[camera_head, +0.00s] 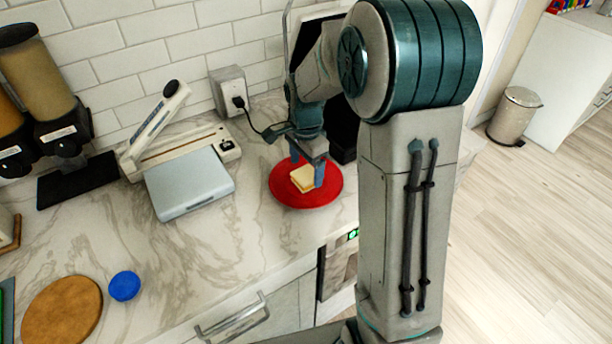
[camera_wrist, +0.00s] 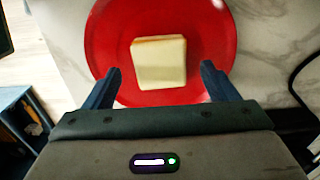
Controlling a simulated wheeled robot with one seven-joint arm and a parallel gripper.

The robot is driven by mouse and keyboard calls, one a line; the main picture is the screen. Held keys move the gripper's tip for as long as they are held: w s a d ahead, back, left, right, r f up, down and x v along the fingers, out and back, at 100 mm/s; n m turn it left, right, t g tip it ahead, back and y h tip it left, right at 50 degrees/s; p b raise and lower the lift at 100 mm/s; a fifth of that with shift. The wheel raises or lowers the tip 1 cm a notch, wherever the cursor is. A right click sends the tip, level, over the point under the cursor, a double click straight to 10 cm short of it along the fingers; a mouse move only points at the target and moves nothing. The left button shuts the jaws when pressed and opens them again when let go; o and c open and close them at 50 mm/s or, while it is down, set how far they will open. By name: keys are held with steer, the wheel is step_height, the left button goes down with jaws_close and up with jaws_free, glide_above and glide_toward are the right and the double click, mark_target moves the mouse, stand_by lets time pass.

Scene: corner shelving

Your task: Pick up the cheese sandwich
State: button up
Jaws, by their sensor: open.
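The cheese sandwich (camera_head: 302,180) is a small pale yellow square block lying on a round red plate (camera_head: 283,196) on the marble counter. In the wrist view the sandwich (camera_wrist: 159,63) sits near the middle of the red plate (camera_wrist: 112,45), ahead of and between the lines of my fingers. My gripper (camera_head: 307,168) is over the plate with its fingers pointing down, one on each side of the sandwich. In the wrist view my gripper (camera_wrist: 160,78) is open and empty, with a gap between each fingertip and the sandwich.
A grey slicer-like device (camera_head: 190,185) stands left of the plate. A wall outlet (camera_head: 230,92) with a black cable is behind. A blue disc (camera_head: 124,286) and a round wooden board (camera_head: 62,312) lie at the front left. The counter just left of the plate is clear.

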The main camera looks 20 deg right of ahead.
steer(key=shift+f, duration=0.9)
steer(key=c, duration=1.1)
steer(key=shift+r, duration=0.15)
